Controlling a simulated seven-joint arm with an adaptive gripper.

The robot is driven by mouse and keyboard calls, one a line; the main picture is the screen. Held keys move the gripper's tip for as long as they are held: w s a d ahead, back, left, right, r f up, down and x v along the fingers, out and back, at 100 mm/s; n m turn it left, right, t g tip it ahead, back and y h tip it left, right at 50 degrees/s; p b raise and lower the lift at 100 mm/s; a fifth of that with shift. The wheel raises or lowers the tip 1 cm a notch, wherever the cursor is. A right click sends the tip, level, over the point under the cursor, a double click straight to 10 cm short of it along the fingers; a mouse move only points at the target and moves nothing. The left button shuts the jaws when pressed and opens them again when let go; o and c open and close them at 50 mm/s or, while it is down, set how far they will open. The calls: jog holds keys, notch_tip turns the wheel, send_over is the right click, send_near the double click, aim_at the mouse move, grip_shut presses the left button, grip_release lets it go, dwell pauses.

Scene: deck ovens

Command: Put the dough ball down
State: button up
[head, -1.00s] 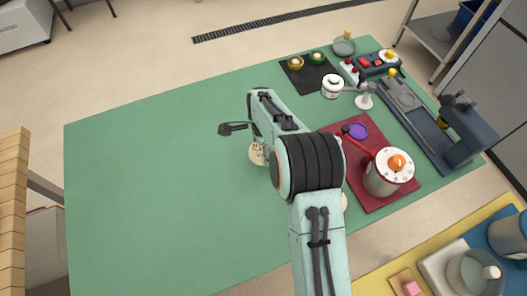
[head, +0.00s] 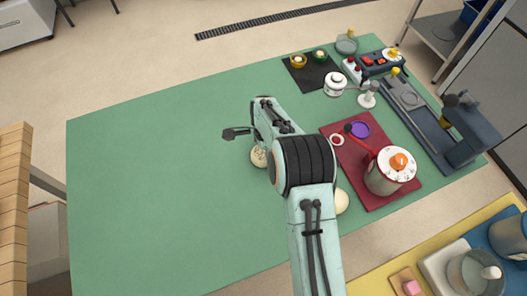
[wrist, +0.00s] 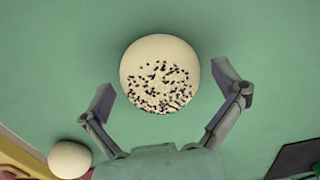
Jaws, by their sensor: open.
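A pale round dough ball with dark specks (wrist: 160,73) sits on the green table (head: 150,180). In the head view the dough ball (head: 258,157) shows just left of my arm, partly covered by it. My gripper (wrist: 164,86) is open, with one finger on each side of the dough ball and visible gaps between them and it. In the head view my arm hides most of the gripper. A second, plain pale ball (wrist: 70,160) lies at the lower left of the wrist view; it also shows right of my arm (head: 342,202).
A dark red mat (head: 375,200) with a red-handled pot (head: 388,178) and a purple disc (head: 358,130) lies to the right. A white jar (head: 335,84), a black mat (head: 311,80) and grey equipment (head: 440,130) stand behind. The table's left side is clear.

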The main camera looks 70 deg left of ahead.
jog(key=shift+r, duration=0.1)
notch_tip(320, 180, up, 12)
dwell(0.4)
jog(key=w+d+r, duration=0.8)
jog(key=w+d, duration=0.3)
jog(key=w+d+r, duration=0.2)
jog(key=d+r, duration=0.1)
jog(key=d, duration=0.5)
jog(key=w+d+r, duration=0.2)
jog(key=d, duration=0.6)
jog(key=s+d, duration=0.6)
jog(key=d, duration=0.3)
jog(key=s+d+n, duration=0.1)
jog(key=s+d, duration=0.6)
jog(key=d, duration=0.3)
jog(key=shift+s+f+y, duration=0.2)
jog(key=shift+f+y, duration=0.2)
jog(key=shift+f, duration=0.05)
